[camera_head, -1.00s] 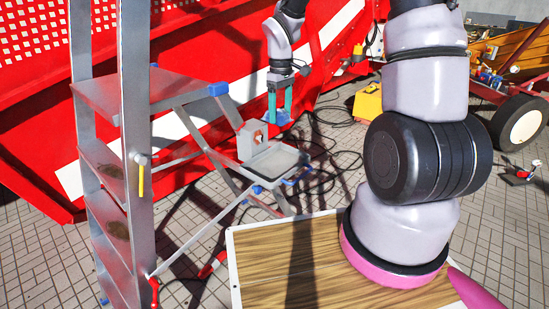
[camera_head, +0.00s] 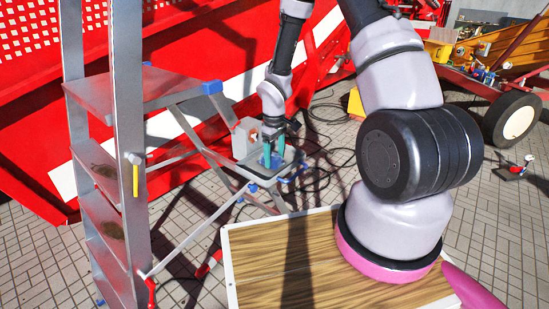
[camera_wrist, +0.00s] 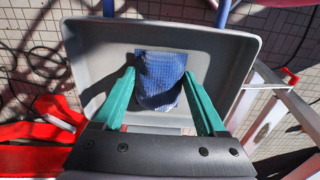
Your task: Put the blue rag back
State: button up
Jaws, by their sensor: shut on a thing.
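The blue rag (camera_wrist: 161,78) is a small textured cloth between the green fingers of my gripper (camera_wrist: 159,90) in the wrist view. In the head view my gripper (camera_head: 273,156) points down over the grey tray (camera_head: 250,171), with the rag (camera_head: 268,162) a blue patch at its fingertips. My gripper is shut on the rag. I cannot tell whether the rag touches the tray floor.
The tray sits on a low stand beside a metal stepladder (camera_head: 128,150). A grey box (camera_head: 245,138) stands at the tray's back left. A red machine (camera_head: 190,50) rises behind. A wooden tabletop (camera_head: 265,262) is in front, and cables (camera_head: 325,150) lie right of the tray.

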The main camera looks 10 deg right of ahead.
jog(key=shift+f, duration=0.25)
jog(key=o, duration=1.2)
jog(key=shift+f, duration=0.1)
jog(key=shift+o, duration=0.2)
notch_tip(320, 180, up, 13)
notch_tip(320, 180, up, 9)
jog(key=m+t, duration=0.1)
jog(key=m, duration=0.1)
send_over(275, 156)
jog(key=s+d, duration=0.2)
jog(key=s+d+r+m+t+y, duration=0.2)
jog(key=s+r+m+t, duration=0.4)
jog(key=s+r, duration=1.3)
jog(key=d+r+m, duration=0.1)
jog(key=m, duration=0.2)
jog(key=shift+r, duration=0.35)
